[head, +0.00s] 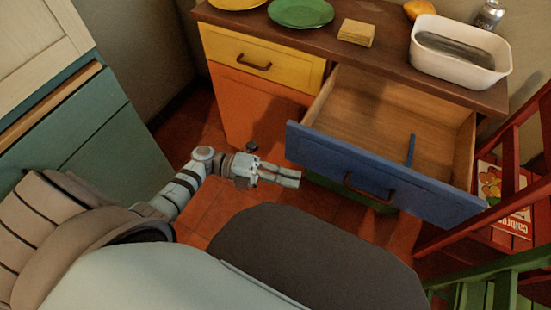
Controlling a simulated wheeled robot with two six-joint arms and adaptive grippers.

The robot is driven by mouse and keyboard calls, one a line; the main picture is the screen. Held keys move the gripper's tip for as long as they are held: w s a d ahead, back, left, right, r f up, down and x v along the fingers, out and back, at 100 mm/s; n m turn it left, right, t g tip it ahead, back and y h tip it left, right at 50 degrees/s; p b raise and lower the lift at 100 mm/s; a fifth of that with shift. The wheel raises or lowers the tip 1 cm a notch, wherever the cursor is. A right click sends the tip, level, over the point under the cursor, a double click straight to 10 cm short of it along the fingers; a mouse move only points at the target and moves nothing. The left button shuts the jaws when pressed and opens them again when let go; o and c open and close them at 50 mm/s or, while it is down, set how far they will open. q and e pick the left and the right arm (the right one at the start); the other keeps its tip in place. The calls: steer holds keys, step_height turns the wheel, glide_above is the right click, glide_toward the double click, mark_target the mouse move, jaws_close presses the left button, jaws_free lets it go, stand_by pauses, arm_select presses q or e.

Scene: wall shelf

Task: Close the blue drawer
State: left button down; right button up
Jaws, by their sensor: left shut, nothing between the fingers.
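The blue drawer (385,178) is pulled well out of the wooden-topped cabinet. Its front has a dark bar handle (369,188). Inside, the wooden drawer bottom shows, with a small blue stick-like item (411,150) in it. My left gripper (298,178) is shut and empty. In the picture, its fingertips point right, close to the lower left end of the drawer front. I cannot tell whether they touch it. My right gripper does not show.
The counter (380,62) holds yellow and green plates (301,12), a sponge-like block (356,32) and a white basin (459,52). A yellow drawer (262,62) left of the blue one is shut. Red and green chairs (508,210) crowd the right side. A teal cabinet (95,130) stands left.

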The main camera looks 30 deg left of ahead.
mark_target(312, 170)
arm_select(q)
steer(key=w+d+b, duration=0.1)
steer(key=w+d, duration=0.2)
steer(key=w, duration=0.2)
steer(key=shift+d, duration=0.4)
